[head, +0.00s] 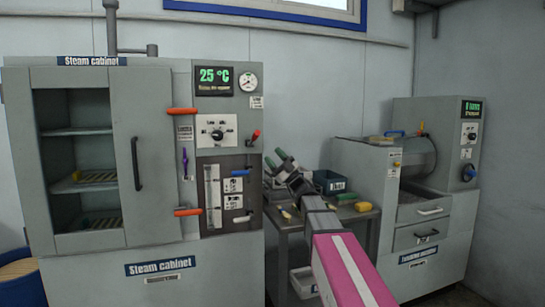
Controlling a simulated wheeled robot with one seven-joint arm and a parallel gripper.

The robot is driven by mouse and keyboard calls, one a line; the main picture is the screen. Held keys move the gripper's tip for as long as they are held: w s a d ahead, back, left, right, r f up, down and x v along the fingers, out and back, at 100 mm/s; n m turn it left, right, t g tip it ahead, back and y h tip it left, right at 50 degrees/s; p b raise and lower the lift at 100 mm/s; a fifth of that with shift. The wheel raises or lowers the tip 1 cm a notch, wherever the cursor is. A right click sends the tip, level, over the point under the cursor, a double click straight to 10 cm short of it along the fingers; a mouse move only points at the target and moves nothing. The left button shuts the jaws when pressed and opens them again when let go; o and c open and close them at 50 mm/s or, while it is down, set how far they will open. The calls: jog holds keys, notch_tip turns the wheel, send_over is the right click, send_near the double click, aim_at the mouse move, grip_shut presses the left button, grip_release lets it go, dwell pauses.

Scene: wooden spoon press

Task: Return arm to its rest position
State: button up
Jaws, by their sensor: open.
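The grey machine (345,165) at the right has drawers and a green display. On the table are a dark bin (330,182), a yellow-green piece (363,206) and small items. A white bin (303,282) sits below. A blue-rimmed round container (18,268) stands at the left edge.

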jog(key=s+a+f+m+g+h, duration=0.1)
jog(key=s+f+m+g+h, duration=0.25)
jog(key=f, duration=0.85)
jog(key=s+f+m+h, duration=0.2)
jog(key=f+m+h, duration=0.35)
jog(key=f, duration=0.65)
jog(key=s+a+f+m+g+h, duration=0.1)
jog(key=s+f+m+g+h, duration=0.3)
jog(key=f, duration=0.8)
jog(key=s+d+f+m+g+h, duration=0.1)
jog(key=s+d+f+m+h, duration=0.4)
jog(key=d+f, duration=0.3)
jog(key=s+d+f+m+g+h, duration=0.1)
jog(key=s+d+f+m+h, duration=0.4)
jog(key=f, duration=0.7)
jog(key=s+d+h, duration=0.2)
jog(key=s+d, duration=0.1)
jog(key=shift+h, duration=0.4)
jog(key=shift+s, duration=0.1)
